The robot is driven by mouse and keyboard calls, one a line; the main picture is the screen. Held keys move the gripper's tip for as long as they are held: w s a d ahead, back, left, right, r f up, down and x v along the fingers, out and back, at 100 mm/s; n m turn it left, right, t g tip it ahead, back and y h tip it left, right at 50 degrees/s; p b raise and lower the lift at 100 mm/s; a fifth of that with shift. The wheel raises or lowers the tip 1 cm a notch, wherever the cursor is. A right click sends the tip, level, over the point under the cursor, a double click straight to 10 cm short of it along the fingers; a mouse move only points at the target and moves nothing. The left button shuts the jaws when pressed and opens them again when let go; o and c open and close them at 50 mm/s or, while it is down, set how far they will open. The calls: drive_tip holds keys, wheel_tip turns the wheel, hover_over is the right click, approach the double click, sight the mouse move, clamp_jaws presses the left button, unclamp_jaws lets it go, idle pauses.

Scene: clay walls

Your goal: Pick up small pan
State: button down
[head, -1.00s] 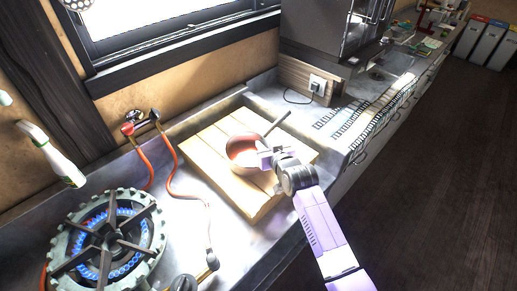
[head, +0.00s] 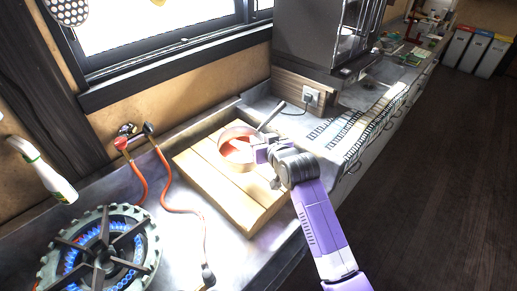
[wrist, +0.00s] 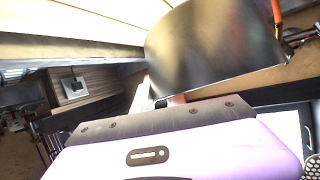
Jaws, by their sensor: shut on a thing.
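The small pan (head: 237,150) has a reddish inside and a dark handle (head: 271,115) pointing up and to the right. It appears a little above the wooden board (head: 205,178), though the gap is hard to see. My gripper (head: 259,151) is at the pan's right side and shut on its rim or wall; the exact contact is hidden.
A lit gas burner (head: 100,252) stands at the lower left, with an orange hose (head: 185,207) between it and the board. A spray bottle (head: 45,170) is at the left. A dark cabinet appliance (head: 325,35) stands at the back. Striped counter (head: 350,130) lies to the right.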

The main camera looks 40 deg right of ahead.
wheel_tip(320, 180, up, 12)
idle(0.8)
